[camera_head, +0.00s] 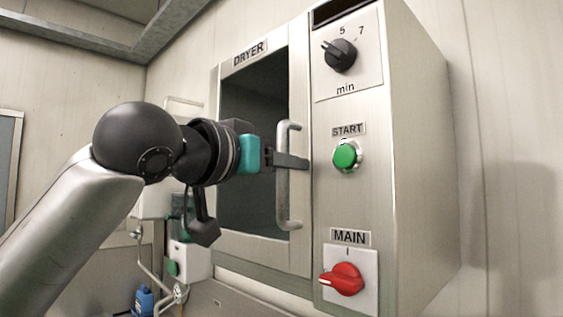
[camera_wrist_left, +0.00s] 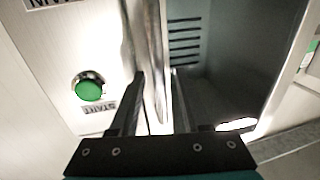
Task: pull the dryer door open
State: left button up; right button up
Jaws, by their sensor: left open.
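The dryer door (camera_head: 228,240) has a pale metal frame around a dark window and looks shut or nearly so. Its upright metal bar handle (camera_head: 284,205) is on the door's right side, beside the control panel. My left gripper (camera_head: 292,161) is at the handle's middle height, with one finger reaching past the bar on the panel side. In the left wrist view, the two dark fingers are apart, and the bright handle bar (camera_wrist_left: 157,75) runs between them. I cannot tell whether either finger touches it. My right gripper is not in view.
The control panel right of the door carries a black timer knob (camera_head: 339,55), a green START button (camera_head: 346,156) and a red MAIN switch (camera_head: 342,279). Slots (camera_wrist_left: 184,45) show behind the door frame.

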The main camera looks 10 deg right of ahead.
pick_arm(q)
grip_shut()
dwell(1.3)
